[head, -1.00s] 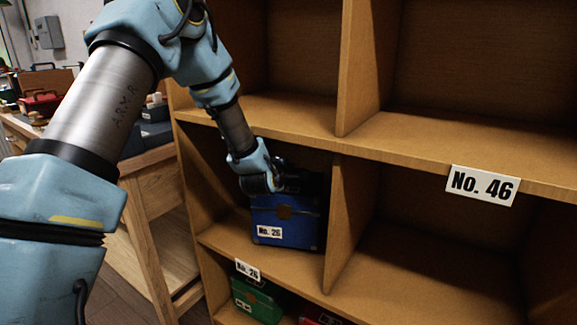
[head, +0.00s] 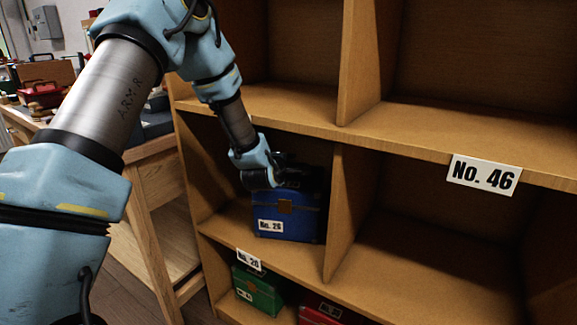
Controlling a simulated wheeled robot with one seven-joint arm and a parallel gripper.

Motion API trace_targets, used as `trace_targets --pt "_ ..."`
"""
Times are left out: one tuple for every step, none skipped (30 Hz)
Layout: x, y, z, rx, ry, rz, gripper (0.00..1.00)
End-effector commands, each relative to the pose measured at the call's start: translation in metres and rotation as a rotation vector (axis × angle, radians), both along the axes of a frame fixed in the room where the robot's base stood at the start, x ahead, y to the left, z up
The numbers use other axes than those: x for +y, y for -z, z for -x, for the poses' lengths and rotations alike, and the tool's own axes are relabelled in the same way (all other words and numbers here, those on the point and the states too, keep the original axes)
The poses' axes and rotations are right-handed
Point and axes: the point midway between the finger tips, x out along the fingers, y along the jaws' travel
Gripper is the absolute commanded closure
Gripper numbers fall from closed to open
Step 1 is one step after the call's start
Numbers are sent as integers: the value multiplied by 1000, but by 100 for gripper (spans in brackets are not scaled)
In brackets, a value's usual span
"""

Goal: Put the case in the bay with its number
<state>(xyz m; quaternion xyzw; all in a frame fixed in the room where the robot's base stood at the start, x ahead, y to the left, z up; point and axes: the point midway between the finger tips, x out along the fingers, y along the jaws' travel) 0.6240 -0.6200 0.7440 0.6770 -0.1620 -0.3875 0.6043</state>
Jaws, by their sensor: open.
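A blue case (head: 302,226) with a "No. 26" label stands upright in the left bay of the shelf's middle row. A "No. 26" plate (head: 248,260) is on the shelf edge below that bay, its digits hard to read. My gripper (head: 287,178) is inside the bay at the top of the case, near its handle. Its jaws are open, but the fingers are dark and partly hidden, so contact with the handle cannot be told.
A "No. 46" plate (head: 485,175) is on the shelf edge at right. The middle-row bay to the right is empty, behind an upright divider (head: 347,210). A green case (head: 257,291) and a red case (head: 325,313) stand below. A wooden workbench (head: 150,165) is at left.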

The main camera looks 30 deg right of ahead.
Motion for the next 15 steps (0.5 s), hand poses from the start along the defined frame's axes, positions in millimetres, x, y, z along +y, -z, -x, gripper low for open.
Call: trace_targets --pt "0 -2 0 1 0 -1 50" --pt "2 -2 1 1 0 -1 50" --pt "4 -3 4 1 0 -1 50" --pt "7 -4 6 1 0 -1 50" --pt "10 -6 9 1 0 -1 50" --pt "15 -8 13 1 0 -1 50" --pt "19 -10 17 1 0 -1 50" --pt "23 -12 21 1 0 -1 50" --pt "29 -15 27 1 0 -1 50" --pt "34 -17 31 0 -1 -1 50" --pt "39 -19 35 1 -1 -2 50" --pt "45 -22 41 0 -1 -2 50" --pt "49 -24 45 0 -1 -1 50" --pt "53 -27 49 0 0 0 50" --pt "58 -29 54 1 0 -2 50"
